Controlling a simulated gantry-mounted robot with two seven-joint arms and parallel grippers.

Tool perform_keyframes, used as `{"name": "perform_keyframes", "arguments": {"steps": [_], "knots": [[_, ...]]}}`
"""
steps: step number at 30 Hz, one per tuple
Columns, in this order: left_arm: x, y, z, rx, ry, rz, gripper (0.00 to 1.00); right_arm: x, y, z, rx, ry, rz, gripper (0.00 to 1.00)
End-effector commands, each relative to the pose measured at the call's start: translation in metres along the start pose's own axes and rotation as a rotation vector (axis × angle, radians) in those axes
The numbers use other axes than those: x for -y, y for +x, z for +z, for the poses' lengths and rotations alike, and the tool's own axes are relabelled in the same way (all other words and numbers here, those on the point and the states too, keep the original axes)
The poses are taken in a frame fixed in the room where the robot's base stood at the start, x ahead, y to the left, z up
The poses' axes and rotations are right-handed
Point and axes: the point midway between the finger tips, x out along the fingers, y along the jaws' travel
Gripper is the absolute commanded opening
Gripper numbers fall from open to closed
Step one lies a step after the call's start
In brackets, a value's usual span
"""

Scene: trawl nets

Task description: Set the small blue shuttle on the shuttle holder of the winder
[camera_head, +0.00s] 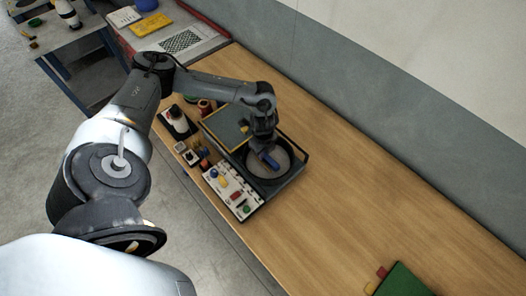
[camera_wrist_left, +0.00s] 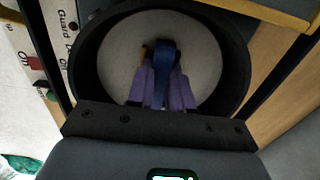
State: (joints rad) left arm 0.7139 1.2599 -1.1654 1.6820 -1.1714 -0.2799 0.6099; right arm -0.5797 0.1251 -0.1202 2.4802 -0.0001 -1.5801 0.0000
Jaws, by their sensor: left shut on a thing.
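My left gripper (camera_head: 266,156) is shut on the small blue shuttle (camera_head: 270,162) over the round opening of the winder (camera_head: 284,187). In the left wrist view, the purple fingers of the left gripper (camera_wrist_left: 164,84) close around the dark blue shuttle (camera_wrist_left: 164,60). Behind it is a pale disc (camera_wrist_left: 205,50) inside a dark ring (camera_wrist_left: 241,85). I cannot tell whether the shuttle touches anything below it. The shuttle holder cannot be told apart and may be hidden behind the fingers. My right gripper is out of view.
A white control panel (camera_head: 217,177) with coloured buttons lines the winder's near side. A raised green lid (camera_head: 228,124) stands at its left. Small spools (camera_head: 204,107) and other parts sit beside it. The wooden table (camera_head: 350,200) is clear to the right, up to a green mat (camera_head: 403,282).

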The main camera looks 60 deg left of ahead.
Motion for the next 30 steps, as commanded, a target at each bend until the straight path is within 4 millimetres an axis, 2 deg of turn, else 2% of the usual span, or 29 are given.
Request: {"name": "perform_keyframes", "arguments": {"steps": [16, 17, 22, 30], "knots": [[0.0000, 0.0032, -0.0001, 0.000, 0.000, 0.000, 0.00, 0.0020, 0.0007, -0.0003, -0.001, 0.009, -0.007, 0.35], [0.0002, 0.0027, -0.0001, 0.000, 0.000, 0.000, 0.25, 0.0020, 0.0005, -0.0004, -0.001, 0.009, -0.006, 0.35], [0.0007, 0.0028, -0.0001, 0.000, -0.001, -0.002, 0.50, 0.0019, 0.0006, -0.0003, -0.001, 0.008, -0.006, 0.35], [0.0023, 0.0036, 0.0007, 0.001, -0.005, -0.007, 0.50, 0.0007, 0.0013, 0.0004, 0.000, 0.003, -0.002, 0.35]]}}
